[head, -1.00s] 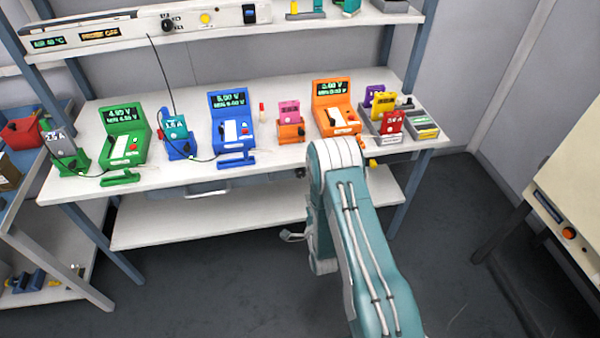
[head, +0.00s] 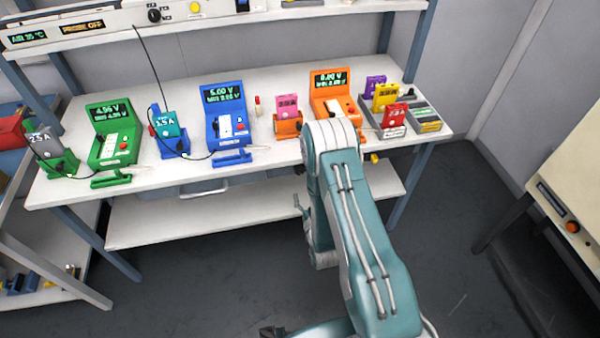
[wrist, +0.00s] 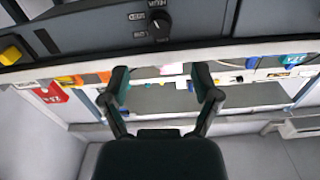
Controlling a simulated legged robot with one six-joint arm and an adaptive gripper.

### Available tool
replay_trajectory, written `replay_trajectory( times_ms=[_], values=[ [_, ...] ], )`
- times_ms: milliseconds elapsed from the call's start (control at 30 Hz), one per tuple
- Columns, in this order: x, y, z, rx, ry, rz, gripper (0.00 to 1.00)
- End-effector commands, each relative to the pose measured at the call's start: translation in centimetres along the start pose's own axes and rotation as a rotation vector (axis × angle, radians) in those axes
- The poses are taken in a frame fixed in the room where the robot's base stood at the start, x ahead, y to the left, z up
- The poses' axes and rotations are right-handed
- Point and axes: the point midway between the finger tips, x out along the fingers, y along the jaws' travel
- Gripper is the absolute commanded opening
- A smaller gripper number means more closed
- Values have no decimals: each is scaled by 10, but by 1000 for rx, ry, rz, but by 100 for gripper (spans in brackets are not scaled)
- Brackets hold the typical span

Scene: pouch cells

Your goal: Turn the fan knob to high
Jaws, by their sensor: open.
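The fan knob (wrist: 159,27) is a round black knob on the dark-looking face of a long panel, at the top of the wrist view. A pale pointer mark and small labels show around it, too blurred to read surely. In the head view the black knob (head: 154,15) is near the top, left of a yellow button (head: 194,7). My gripper (wrist: 161,78) is open and empty in the wrist view, its two dark fingers spread below the knob in the picture and apart from it. In the head view I cannot make out its jaws clearly.
The white bench (head: 290,75) below the panel carries green (head: 112,148), blue (head: 226,128) and orange (head: 333,90) testers, with several coloured cells. A thin black cable (head: 150,65) hangs from the panel. A beige cabinet (head: 575,185) stands at right. Dark floor is open before the bench.

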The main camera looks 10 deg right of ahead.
Motion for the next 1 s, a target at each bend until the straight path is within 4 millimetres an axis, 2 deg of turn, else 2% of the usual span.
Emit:
replay_trajectory(
  times_ms=[300,433,600,867,967,1000],
  values=[
    [60,0,-1,2,4,0,79],
    [79,0,-1,2,3,0,79],
    [90,0,0,3,0,0,79],
    [92,0,0,3,-1,0,79],
    [92,0,0,3,0,0,39],
    [92,0,0,3,0,0,22]
  ],
)
